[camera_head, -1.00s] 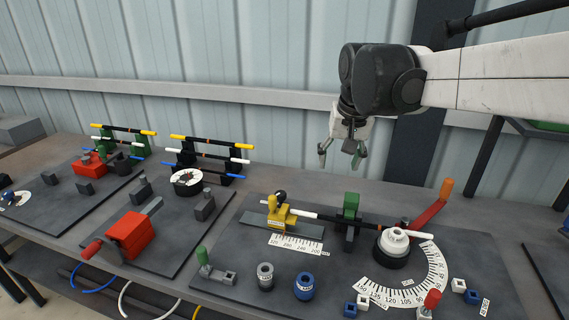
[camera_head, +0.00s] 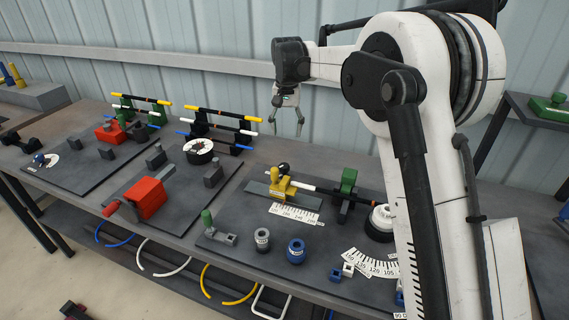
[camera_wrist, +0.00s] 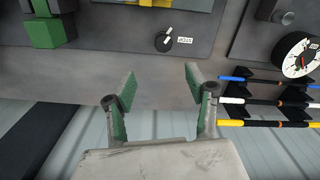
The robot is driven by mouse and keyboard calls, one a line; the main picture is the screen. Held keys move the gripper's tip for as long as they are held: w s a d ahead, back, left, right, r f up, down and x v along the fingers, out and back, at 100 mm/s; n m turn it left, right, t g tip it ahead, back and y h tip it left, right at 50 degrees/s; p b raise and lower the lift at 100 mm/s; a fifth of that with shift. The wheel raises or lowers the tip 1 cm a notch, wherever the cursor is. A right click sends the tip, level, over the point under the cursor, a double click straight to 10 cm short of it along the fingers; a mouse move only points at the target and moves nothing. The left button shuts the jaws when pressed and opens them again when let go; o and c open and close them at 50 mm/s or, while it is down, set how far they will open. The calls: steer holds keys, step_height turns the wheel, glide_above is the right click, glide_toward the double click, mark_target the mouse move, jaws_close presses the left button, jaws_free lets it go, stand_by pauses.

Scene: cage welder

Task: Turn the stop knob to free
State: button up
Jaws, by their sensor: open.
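A small round black knob (camera_wrist: 163,42) with a white mark sits on the grey board in the wrist view, beside a small white label (camera_wrist: 184,41) too small to read surely. In the head view the black knob (camera_head: 283,168) shows just behind the yellow block (camera_head: 282,188). My gripper (camera_head: 287,118) is open and empty, hanging above the back of the bench. In the wrist view my gripper (camera_wrist: 160,84) has its two green-padded fingers spread, with the knob beyond the gap between them. Nothing touches the knob.
A green block (camera_head: 346,190) holds the white-tipped rod right of the yellow block. Racks of coloured rods (camera_head: 216,130) stand to the left, near a white dial (camera_head: 198,147). A red box (camera_head: 146,197) with a crank stands farther forward. The back bench strip is clear.

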mark_target(284, 165)
steer(key=f, duration=1.4)
steer(key=shift+w+a+f, duration=0.2)
steer(key=shift+a+f, duration=0.15)
steer(key=shift+c, duration=0.3)
steer(key=c, duration=1.1)
